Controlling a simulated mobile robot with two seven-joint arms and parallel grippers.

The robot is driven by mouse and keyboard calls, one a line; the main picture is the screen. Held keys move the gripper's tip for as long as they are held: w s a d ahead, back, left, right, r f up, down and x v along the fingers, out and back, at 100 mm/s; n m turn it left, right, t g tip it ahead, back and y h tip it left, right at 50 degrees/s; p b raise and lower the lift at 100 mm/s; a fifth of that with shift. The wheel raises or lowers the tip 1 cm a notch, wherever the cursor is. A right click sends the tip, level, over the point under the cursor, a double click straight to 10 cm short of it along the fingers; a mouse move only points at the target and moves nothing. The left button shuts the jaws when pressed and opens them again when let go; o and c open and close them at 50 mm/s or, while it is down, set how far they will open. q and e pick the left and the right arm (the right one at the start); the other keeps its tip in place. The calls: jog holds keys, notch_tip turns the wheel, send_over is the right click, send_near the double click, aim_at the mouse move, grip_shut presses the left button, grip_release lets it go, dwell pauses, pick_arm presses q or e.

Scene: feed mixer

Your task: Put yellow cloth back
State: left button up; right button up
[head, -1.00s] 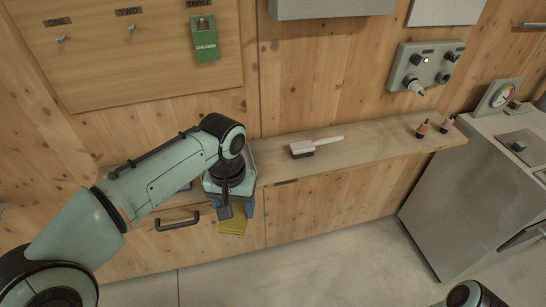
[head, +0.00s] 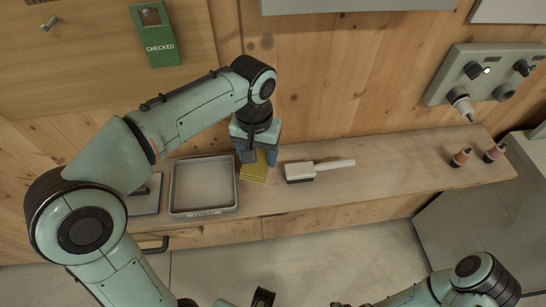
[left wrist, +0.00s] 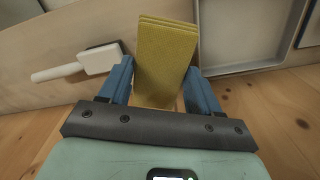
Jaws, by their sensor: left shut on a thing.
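The yellow cloth (head: 254,170) is a flat folded piece, held by my left gripper (head: 257,155) over the wooden shelf, between a grey tray and a white brush. In the left wrist view the cloth (left wrist: 164,55) stands out between the two blue fingers of my left gripper (left wrist: 158,85), which are shut on it. I cannot tell whether its lower edge touches the shelf. The grey tray (head: 176,190) is shallow, looks empty and has a label on its front. Part of my right arm shows at the lower right, but I cannot make out its gripper's fingers.
The white brush (head: 325,167) lies right of the cloth on the shelf (head: 400,178). A control box (head: 480,75) is on the wall. The shelf is clear between brush and bottles.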

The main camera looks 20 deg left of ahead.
aim_at(259, 167)
pick_arm(q)
jog(key=shift+w+f, duration=0.1)
jog(key=shift+w, duration=0.2)
jog(key=f, duration=0.3)
jog(key=f+b, duration=0.1)
jog(key=f, duration=0.1)
jog(key=shift+s+f, duration=0.15)
jog(key=shift+s, duration=0.15)
jog(key=shift+w+f+b, duration=0.15)
jog(key=shift+f+b, duration=0.15)
jog(key=shift+f, duration=1.9)
jog(key=o, duration=1)
pick_arm(e)
jog(key=shift+s+f, duration=0.2)
jog(key=shift+f, duration=0.7)
pick_arm(q)
jog(key=shift+r, duration=0.1)
notch_tip(259, 167, up, 12)
jog(key=shift+f+p, duration=0.1)
jog(key=shift+p, duration=0.95)
pick_arm(e)
jog(key=shift+w+r, duration=0.35)
jog(key=shift+r, duration=0.3)
jog(key=shift+w+r, duration=0.3)
jog(key=shift+r, duration=0.3)
